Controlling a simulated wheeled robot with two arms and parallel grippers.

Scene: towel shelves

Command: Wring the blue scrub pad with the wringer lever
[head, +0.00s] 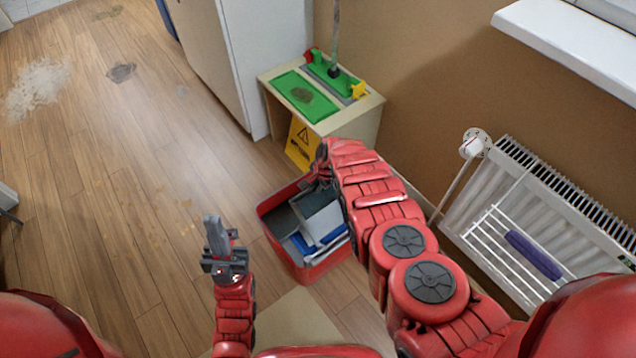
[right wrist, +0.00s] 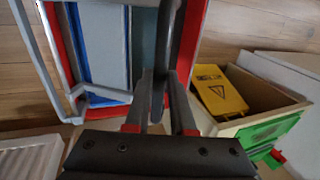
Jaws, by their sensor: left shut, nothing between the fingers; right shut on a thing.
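A red bucket (head: 313,274) with a grey wringer (head: 285,218) in it stands on the floor below the middle of the head view. Blue (head: 300,243) shows inside it, and as a strip in the right wrist view (right wrist: 97,50); I cannot tell whether this is the scrub pad. My right gripper (head: 322,172) is at the bucket's far edge, partly hidden by my arm. In the right wrist view my right gripper (right wrist: 160,95) is shut on a dark bar, which looks like the wringer lever (right wrist: 187,30). My left gripper (head: 213,230) is shut and empty, left of the bucket.
A wooden cabinet (head: 350,122) with green pads on top and a yellow warning sign (head: 300,143) stands beyond the bucket. A white radiator (head: 565,195) with a rack holding a purple item (head: 532,255) is at right. The floor (head: 120,180) at left is stained but clear.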

